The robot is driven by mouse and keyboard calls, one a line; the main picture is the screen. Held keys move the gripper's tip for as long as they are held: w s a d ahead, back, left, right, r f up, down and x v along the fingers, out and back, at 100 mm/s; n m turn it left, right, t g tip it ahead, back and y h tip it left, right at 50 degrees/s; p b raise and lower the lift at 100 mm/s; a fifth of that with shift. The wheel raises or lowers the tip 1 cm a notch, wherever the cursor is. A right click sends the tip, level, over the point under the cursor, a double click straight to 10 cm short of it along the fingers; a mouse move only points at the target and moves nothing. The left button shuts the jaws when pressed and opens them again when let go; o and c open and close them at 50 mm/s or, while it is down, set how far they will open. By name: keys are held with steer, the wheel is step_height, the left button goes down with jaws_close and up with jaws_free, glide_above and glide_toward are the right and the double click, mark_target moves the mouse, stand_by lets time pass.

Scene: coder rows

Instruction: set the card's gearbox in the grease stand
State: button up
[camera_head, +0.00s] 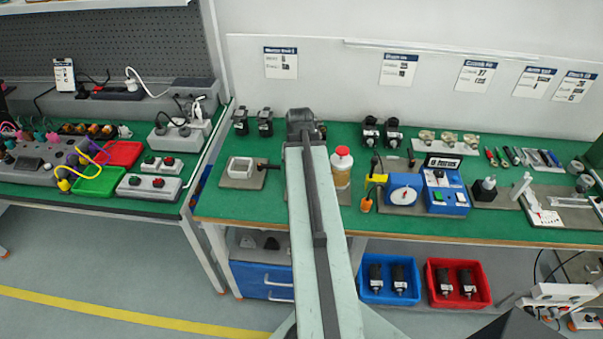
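Several small black motor-like units with silver parts, possibly gearboxes, stand at the back of the green bench: a pair at left (265,122) and a pair right of my arm (371,131). White cards with dark headers hang on the wall, including one at left (281,63) and one at centre (398,70); their print is too small to read. I cannot tell which fixture is the grease stand. My gripper is hidden behind my arm.
A blue tester with a dial (403,190) and a blue control box (445,192) stand right of centre. Blue (389,297) and red (459,303) bins with dark units sit below the bench. Another bench with switch boxes (149,186) is at left. Clear green surface lies along the front edge.

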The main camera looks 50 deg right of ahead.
steer(key=shift+f+b, duration=0.25)
steer(key=shift+b, duration=0.05)
stand_by(0.6)
steer(key=o, duration=1.6)
steer(key=shift+c, duration=0.2)
steer(key=r+p, duration=0.8)
steer(key=shift+s+a, duration=0.3)
steer(key=shift+a, duration=0.05)
steer(key=shift+f, duration=0.15)
